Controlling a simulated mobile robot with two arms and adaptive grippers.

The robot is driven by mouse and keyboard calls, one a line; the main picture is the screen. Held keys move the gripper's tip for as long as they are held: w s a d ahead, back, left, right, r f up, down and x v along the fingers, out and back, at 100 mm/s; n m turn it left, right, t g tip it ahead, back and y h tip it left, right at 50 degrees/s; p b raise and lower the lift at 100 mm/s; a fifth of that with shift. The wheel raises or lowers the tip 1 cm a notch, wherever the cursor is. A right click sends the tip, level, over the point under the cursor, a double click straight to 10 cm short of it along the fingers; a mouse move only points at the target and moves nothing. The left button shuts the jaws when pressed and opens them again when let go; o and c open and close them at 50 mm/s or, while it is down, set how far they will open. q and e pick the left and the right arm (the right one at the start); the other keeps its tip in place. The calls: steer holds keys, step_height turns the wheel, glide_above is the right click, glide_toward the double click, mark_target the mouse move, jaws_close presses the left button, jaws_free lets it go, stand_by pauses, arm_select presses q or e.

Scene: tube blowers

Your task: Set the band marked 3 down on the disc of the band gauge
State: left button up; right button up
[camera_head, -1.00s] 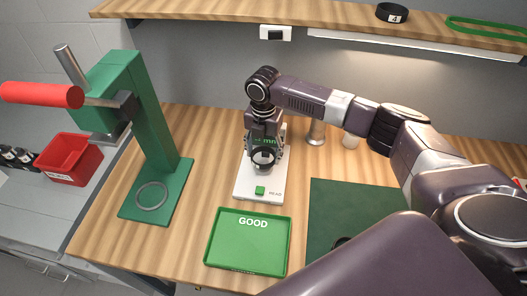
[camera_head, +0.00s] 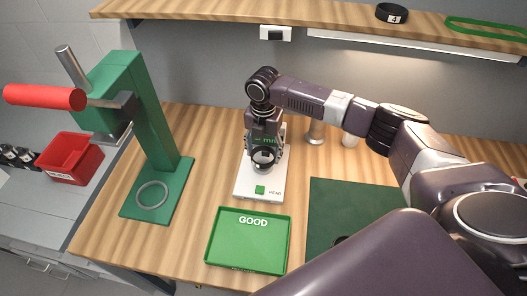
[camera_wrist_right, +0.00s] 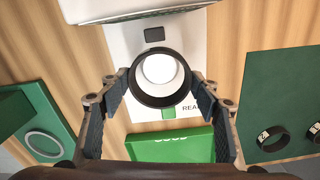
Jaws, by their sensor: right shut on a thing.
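My right gripper (camera_head: 263,160) points down over the band gauge, whose white base (camera_head: 247,190) has a green button. In the right wrist view the right gripper (camera_wrist_right: 160,84) is shut on a black band (camera_wrist_right: 160,101), a finger on either side. No number shows on this band. The white disc (camera_wrist_right: 158,69) of the gauge shows through the band's opening, roughly centred. I cannot tell whether the band touches the disc or hangs above it. The gauge's green display is partly hidden behind the gripper. My left gripper is not in view.
A green GOOD tray (camera_head: 247,240) lies in front of the gauge. A dark green mat (camera_head: 345,205) is at right; two bands (camera_wrist_right: 268,139) lie on it. A green press with a red handle (camera_head: 45,97) stands left. A band marked 4 (camera_head: 390,13) sits on the shelf.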

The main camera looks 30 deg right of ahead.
mark_target(264, 161)
steer(key=shift+f+b, duration=1)
steer(key=shift+f, duration=1.15)
steer(key=o, duration=1.2)
steer(key=shift+r, duration=0.1)
step_height(264, 161, up, 12)
steer(key=shift+f, duration=0.2)
